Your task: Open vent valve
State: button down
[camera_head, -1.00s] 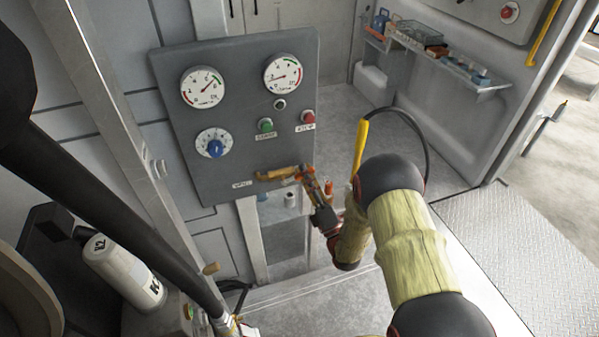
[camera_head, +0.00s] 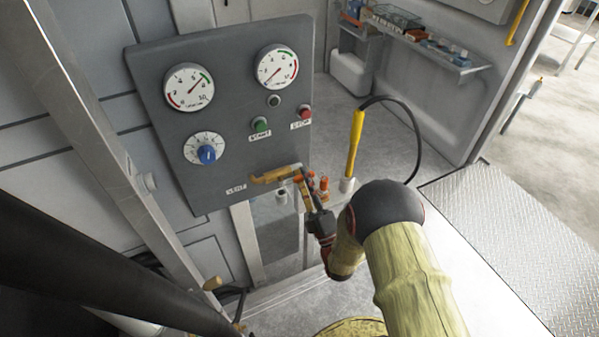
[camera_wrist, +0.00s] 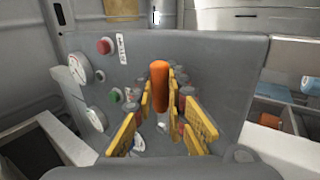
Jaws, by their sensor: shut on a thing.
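The vent valve's yellow-orange lever (camera_head: 270,175) lies nearly level, its right end slightly higher, near the bottom of the grey panel. A "VENT" label (camera_head: 236,188) is to its left. My gripper (camera_head: 303,180) is at the lever's right end, coming from below right. In the wrist view, an orange rounded handle (camera_wrist: 159,84) stands between the yellow finger pads of my gripper (camera_wrist: 165,105). The gripper is shut on this handle. The contact itself and the valve body behind it are partly hidden by the fingers.
The grey panel (camera_head: 222,165) carries two gauges (camera_head: 189,87), a blue knob (camera_head: 207,154), a green button (camera_head: 261,125) and a red button (camera_head: 304,112) above the lever. A yellow rod (camera_head: 355,143) with a black hose stands to the right. A loaded shelf (camera_head: 440,55) is farther back.

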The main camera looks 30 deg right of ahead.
jog(key=shift+f, duration=0.25)
jog(key=c, duration=1.8)
grip_release()
jog(key=shift+r, duration=0.1)
jog(key=shift+r, duration=0.1)
notch_tip(320, 180, up, 10)
jog(key=shift+f, duration=0.1)
